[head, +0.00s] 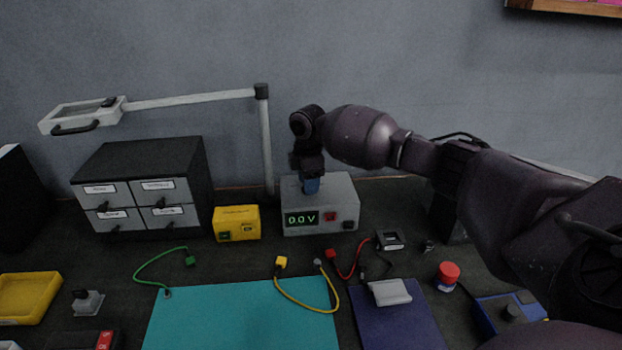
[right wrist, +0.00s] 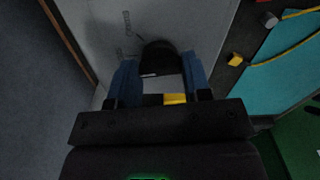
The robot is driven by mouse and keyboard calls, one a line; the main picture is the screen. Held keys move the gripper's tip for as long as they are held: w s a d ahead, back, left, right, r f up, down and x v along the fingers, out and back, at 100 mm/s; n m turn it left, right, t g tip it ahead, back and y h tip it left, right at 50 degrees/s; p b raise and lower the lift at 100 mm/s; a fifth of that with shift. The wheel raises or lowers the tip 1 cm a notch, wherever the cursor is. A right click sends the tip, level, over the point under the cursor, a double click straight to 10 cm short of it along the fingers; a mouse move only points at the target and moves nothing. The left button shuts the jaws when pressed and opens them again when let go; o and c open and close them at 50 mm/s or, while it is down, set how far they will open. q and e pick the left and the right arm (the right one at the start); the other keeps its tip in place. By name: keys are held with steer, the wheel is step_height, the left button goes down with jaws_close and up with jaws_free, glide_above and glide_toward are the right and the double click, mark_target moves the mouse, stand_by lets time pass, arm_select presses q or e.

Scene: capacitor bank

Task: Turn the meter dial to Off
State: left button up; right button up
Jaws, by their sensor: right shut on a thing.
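The meter (head: 348,222) is a grey box at the back middle of the bench, with a green display reading 0.0 V. Its black round dial (right wrist: 158,56) shows in the right wrist view, on the grey face with small printed labels that I cannot read. My right gripper (head: 311,187) points down onto the top of the meter. In the right wrist view its blue fingers (right wrist: 160,74) stand on both sides of the dial, shut on it. The head view hides the dial behind the gripper. I cannot tell which label the dial points to. My left gripper is out of view.
A yellow box (head: 237,222) stands left of the meter, beside a drawer cabinet (head: 145,185). A lamp post (head: 265,150) rises behind. Leads, including a yellow lead (head: 300,304), lie in front near the teal mat (head: 230,320). A red-capped jar (head: 447,274) stands right.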

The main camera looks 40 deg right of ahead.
steer(key=n, duration=0.4)
steer(key=shift+n, duration=2.2)
steer(key=o, duration=0.9)
steer(key=shift+p, duration=0.3)
